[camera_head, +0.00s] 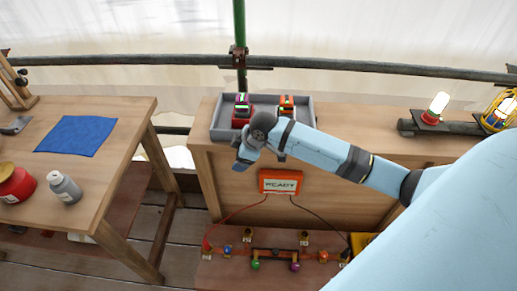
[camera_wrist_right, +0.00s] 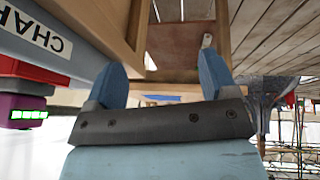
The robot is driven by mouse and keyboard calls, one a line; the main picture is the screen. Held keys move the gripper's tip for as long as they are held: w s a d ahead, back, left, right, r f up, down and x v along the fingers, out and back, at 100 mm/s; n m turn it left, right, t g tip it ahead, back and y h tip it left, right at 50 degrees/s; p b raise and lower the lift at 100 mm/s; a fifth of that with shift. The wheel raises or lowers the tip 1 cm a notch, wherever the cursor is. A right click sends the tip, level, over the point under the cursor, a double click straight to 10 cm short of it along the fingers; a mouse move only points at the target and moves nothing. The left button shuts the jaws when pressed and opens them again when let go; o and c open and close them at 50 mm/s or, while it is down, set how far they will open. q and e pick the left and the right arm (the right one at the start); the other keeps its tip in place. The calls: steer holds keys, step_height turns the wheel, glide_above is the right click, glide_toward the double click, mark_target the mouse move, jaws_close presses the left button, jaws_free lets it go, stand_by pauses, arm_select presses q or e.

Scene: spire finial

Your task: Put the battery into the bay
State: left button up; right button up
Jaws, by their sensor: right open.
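Two batteries sit in a grey tray on the middle bench: one purple and red (camera_head: 242,107), one orange and dark (camera_head: 287,101). My right gripper (camera_head: 241,163) is in front of the tray, over the bench's front edge. In the right wrist view its blue fingers (camera_wrist_right: 160,75) are apart with nothing between them. The purple battery (camera_wrist_right: 22,112) with green lights shows there at the left, beside the red part (camera_wrist_right: 35,70). My left gripper is out of view. On the low shelf, a black holder (camera_head: 275,251) sits between wires; I cannot tell whether it is the bay.
The grey tray (camera_head: 216,124) shows a "CHAR" label in the wrist view. A "READY" sign (camera_head: 281,182) hangs on the bench front. The left table holds a blue cloth (camera_head: 76,136), a red pot (camera_head: 14,184) and a grey bottle (camera_head: 65,190). Lamps (camera_head: 435,109) stand at right.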

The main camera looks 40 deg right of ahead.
steer(key=s+a+f+m+t+y, duration=0.2)
steer(key=s+a+f+m+t, duration=0.1)
steer(key=s+a+f, duration=0.55)
steer(key=s+a+f+m+t+h, duration=0.1)
steer(key=s+a+m+t, duration=0.1)
steer(key=s, duration=1.2)
steer(key=shift+s+m+t+h, duration=0.35)
steer(key=shift+m+t, duration=0.25)
steer(key=shift+m, duration=0.6)
